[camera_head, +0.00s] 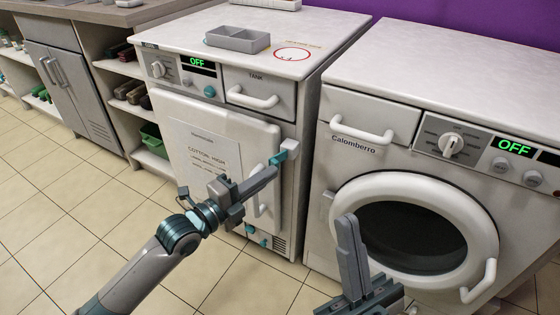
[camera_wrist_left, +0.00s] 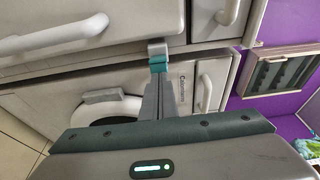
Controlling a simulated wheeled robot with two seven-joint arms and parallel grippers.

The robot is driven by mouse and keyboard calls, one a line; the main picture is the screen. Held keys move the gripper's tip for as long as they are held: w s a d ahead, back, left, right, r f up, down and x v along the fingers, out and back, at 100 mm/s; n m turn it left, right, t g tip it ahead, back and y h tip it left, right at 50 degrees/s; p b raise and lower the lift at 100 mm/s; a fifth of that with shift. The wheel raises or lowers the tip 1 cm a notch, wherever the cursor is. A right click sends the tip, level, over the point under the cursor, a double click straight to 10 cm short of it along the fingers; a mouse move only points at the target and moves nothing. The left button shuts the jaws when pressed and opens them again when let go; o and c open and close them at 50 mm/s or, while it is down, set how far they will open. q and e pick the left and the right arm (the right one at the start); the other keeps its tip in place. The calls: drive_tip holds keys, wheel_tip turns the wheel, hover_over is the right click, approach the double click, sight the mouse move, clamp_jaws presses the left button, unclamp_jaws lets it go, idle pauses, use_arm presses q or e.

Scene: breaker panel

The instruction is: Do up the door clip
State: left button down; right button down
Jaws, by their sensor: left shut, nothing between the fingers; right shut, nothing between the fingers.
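The door clip (camera_head: 279,157) is a small teal and grey piece at the right edge of the left machine's white door (camera_head: 215,145), near the door's upper corner. It also shows in the left wrist view (camera_wrist_left: 158,62), just past the fingertips. My left gripper (camera_head: 270,176) is shut and empty, its tips at or just below the clip; I cannot tell whether they touch it. Whether the clip is fastened is unclear. The door's white handle (camera_head: 259,198) is partly hidden behind my left gripper. My right gripper (camera_head: 347,226) is shut and empty in front of the right machine.
The right machine (camera_head: 376,104) has a round door (camera_head: 452,192) and handle. A grey tray (camera_head: 237,39) lies on the left machine's top. The tank drawer handle (camera_head: 253,97) sticks out above the clip. The tiled floor at left is clear.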

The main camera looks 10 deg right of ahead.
use_arm(q)
drive_tip(key=shift+w, duration=0.25)
idle(0.4)
drive_tip(key=shift+w+a, duration=0.15)
drive_tip(key=shift+r, duration=0.1)
idle(0.4)
drive_tip(key=shift+s+d+p, duration=0.25)
drive_tip(key=shift+s+p, duration=0.1)
drive_tip(key=shift+s, duration=0.2)
drive_tip(key=shift+a, duration=0.1)
drive_tip(key=s+a, duration=0.1)
drive_tip(key=a, duration=0.5)
drive_tip(key=shift+s+a, duration=0.15)
drive_tip(key=shift+a, duration=0.25)
drive_tip(key=shift+d, duration=0.1)
idle(0.4)
